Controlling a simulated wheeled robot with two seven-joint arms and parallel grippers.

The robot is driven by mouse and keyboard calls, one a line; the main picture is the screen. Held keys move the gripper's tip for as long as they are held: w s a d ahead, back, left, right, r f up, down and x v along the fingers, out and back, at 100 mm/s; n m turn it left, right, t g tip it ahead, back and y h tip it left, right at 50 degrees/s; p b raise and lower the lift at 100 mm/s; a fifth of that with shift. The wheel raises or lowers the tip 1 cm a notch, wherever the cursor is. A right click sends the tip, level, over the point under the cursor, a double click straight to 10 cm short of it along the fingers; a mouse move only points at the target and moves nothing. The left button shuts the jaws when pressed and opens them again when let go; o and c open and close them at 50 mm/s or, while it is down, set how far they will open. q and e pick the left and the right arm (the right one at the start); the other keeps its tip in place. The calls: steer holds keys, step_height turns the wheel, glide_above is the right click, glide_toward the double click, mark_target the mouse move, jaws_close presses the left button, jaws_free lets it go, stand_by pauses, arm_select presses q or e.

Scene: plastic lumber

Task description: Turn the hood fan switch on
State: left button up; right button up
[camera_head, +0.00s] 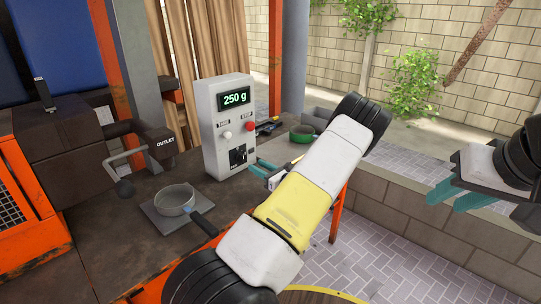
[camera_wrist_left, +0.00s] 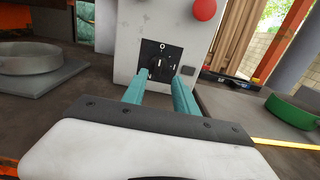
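A grey control box (camera_head: 226,130) stands on the workbench with a lit display reading 250 g. Low on its front is a black plate with a rotary switch (camera_head: 238,155), which I take to be the fan switch. The left wrist view shows the switch (camera_wrist_left: 160,65) straight ahead, with an O mark above it; its exact pointing is hard to tell. My left gripper (camera_head: 257,166) is open in front of the plate. In the left wrist view its teal fingers (camera_wrist_left: 158,80) are apart, below the knob; contact is unclear. My right gripper (camera_head: 452,192) is open and empty at the right.
A red button (camera_head: 250,126) and a white knob (camera_head: 227,135) sit above the switch. A metal pan (camera_head: 175,200) on a plate is at the left, near the outlet machine (camera_head: 160,142). A green round container (camera_head: 302,133) stands behind my left arm, right of the box.

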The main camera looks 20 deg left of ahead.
mark_target(241, 158)
arm_select(q)
steer(key=x, duration=0.7)
steer(key=shift+a, duration=0.2)
steer(key=shift+c, duration=0.4)
jaws_close()
